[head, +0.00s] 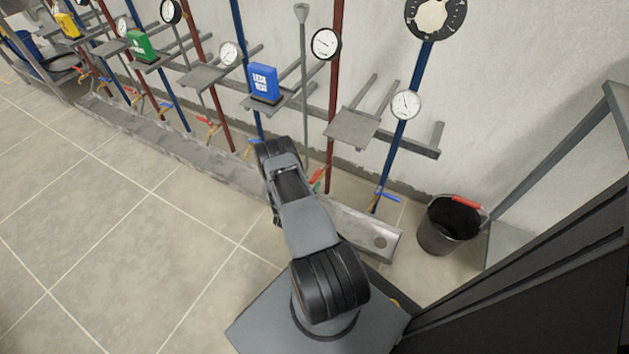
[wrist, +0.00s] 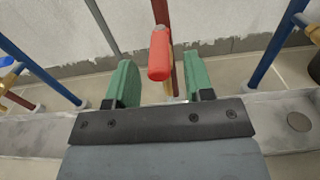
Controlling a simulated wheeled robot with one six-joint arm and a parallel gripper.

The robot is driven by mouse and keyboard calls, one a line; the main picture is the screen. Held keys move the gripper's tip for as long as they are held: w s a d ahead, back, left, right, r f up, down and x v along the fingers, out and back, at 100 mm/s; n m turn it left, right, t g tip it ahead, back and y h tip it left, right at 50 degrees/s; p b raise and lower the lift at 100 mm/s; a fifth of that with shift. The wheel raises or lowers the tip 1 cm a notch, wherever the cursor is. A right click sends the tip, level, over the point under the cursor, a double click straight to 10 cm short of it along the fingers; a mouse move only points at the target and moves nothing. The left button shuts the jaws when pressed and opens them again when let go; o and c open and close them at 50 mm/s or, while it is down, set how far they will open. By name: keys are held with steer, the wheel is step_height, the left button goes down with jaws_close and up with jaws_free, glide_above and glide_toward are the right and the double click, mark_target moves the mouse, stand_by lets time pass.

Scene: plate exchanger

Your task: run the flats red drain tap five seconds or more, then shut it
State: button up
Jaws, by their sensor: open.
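A red tap handle (wrist: 160,54) stands close ahead in the wrist view, on a dark red pipe. It also shows in the head view (head: 317,175) just beyond my arm. My gripper (wrist: 162,75) is open, with one green finger on each side of the handle's line; the handle appears between or just past the fingertips. I cannot tell whether they touch it. The tap's body and spout are mostly hidden behind the handle and gripper, and I cannot see any water. Another red-handled tap (head: 208,121) is further left; I can read no flats label.
A metal trough (head: 170,143) runs under the pipes. A blue-handled tap (head: 387,196) is to the right. A black bucket (head: 437,240) with a red grip stands on the floor at right. Gauges, shelves and a blue box (head: 264,82) are above. Tiled floor at left is clear.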

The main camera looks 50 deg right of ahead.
mark_target(315, 178)
steer(key=shift+b+x, duration=0.35)
steer(key=shift+x, duration=1.35)
jaws_close()
